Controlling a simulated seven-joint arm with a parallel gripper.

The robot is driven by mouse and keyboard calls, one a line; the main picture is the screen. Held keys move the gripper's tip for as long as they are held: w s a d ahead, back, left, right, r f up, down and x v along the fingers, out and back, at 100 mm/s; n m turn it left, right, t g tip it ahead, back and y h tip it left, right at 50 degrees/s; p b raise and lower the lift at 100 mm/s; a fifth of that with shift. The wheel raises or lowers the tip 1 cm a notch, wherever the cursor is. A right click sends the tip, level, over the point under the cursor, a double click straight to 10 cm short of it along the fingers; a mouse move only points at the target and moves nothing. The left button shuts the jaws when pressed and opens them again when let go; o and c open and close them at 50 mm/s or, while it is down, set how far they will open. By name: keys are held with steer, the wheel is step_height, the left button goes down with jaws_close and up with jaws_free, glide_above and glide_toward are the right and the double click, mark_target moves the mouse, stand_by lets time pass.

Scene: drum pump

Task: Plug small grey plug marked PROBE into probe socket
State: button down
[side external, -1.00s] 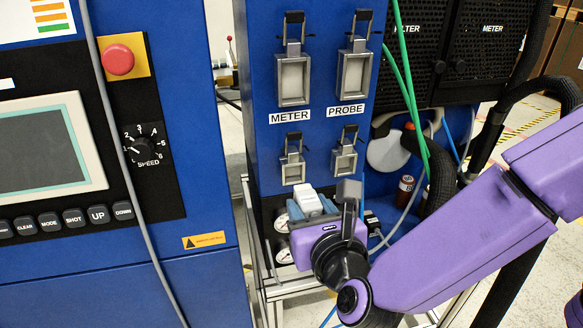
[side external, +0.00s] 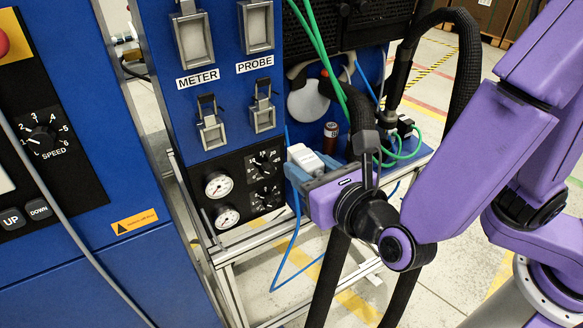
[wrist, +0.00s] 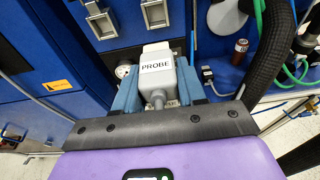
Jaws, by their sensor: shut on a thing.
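The small grey plug marked PROBE (wrist: 156,78) is held between the blue jaws of my gripper (wrist: 157,92), its cable end towards me. In the side view the plug (side external: 304,158) looks pale, and my gripper (side external: 310,172) holds it to the right of and below the small latched sockets. The PROBE label (side external: 254,65) sits between a large latched socket (side external: 256,26) above and a small latched socket (side external: 263,118) below. The plug is apart from both. A latched socket (wrist: 101,22) shows at upper left in the wrist view; I cannot tell which.
Left of the PROBE column stand a large METER socket (side external: 194,40) and a small one (side external: 211,132). Gauges (side external: 218,185) lie lower on the panel. Green hoses (side external: 325,60), a thick black hose (side external: 465,80) and a red-brown cylinder (side external: 331,130) are to the right.

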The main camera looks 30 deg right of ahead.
mark_target(299, 151)
steer(key=r+x, duration=0.1)
steer(key=x, duration=0.5)
steer(key=shift+w+r, duration=0.25)
steer(key=shift+w, duration=0.05)
steer(key=shift+r+x, duration=0.2)
steer(key=shift+x, duration=0.65)
steer(key=shift+r+x, duration=0.2)
steer(key=shift+x, duration=0.7)
steer(key=shift+r+x, duration=0.25)
steer(key=shift+x, duration=0.6)
stand_by(2.9)
steer(key=shift+w, duration=0.15)
steer(key=c, duration=0.6)
jaws_free()
steer(key=shift+o, duration=0.2)
steer(key=shift+v, duration=4.5)
